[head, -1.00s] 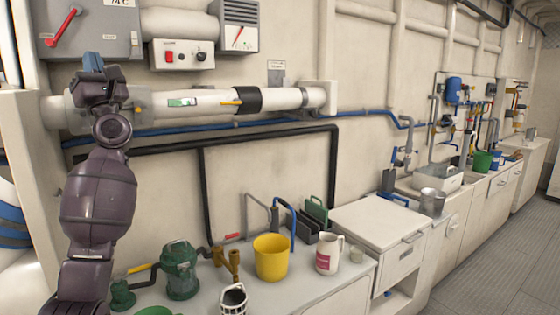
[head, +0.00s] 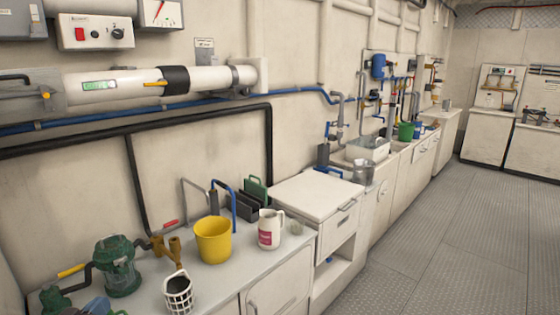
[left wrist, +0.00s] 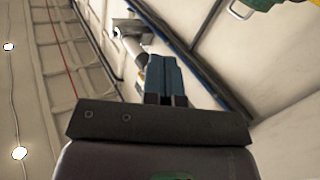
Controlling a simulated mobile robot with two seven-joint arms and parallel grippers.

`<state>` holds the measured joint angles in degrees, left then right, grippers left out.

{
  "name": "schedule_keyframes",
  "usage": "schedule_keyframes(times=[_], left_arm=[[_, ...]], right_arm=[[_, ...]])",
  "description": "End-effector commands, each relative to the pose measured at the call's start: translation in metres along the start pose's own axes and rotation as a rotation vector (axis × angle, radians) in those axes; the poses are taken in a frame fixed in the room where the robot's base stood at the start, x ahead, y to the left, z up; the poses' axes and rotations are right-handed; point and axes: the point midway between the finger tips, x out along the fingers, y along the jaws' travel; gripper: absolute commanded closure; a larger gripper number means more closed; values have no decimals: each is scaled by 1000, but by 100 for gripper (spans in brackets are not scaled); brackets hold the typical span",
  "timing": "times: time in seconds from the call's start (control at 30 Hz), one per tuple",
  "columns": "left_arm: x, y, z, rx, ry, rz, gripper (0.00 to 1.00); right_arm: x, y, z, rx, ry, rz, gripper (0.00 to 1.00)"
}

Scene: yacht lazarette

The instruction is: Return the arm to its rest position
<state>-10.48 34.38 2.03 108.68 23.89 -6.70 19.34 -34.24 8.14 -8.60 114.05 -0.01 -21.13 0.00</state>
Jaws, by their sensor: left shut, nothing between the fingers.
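My left gripper (left wrist: 165,75) shows in the left wrist view as two blue fingers side by side, shut with nothing between them. It points towards the pale wall and a white pipe fitting (left wrist: 130,32). In the head view my left arm does not clearly show. A small blue shape (head: 98,306) sits at the bottom left edge there, and I cannot tell what it is. My right gripper is in no view.
The counter bears a green pump (head: 118,268), a yellow bucket (head: 213,240), a white jug (head: 270,229) and a white basket (head: 178,292). A white pipe (head: 120,86) runs along the wall above. The grey floor (head: 440,250) at the right is clear.

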Motion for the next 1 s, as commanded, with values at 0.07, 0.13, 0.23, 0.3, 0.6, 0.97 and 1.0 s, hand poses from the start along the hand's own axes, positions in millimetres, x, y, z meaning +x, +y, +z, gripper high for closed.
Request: schedule_keyframes(times=[0.07, 0.13, 0.23, 0.3, 0.6, 0.97, 1.0], left_arm=[[-31, 2, 44, 111, -117, -16, 100], [-57, 4, 77, 209, -212, -22, 100], [-92, 7, 113, 330, -325, -20, 100], [-114, 9, 133, 398, -391, -15, 100], [-196, 18, 190, 621, -609, 25, 100], [-198, 62, 213, 487, -600, -21, 100], [-197, 68, 215, 461, -594, -29, 100]], right_arm=[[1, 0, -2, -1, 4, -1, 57], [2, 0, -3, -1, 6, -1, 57], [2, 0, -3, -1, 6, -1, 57], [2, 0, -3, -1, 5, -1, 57], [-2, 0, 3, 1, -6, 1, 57], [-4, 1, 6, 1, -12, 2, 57], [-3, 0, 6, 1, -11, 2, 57]])
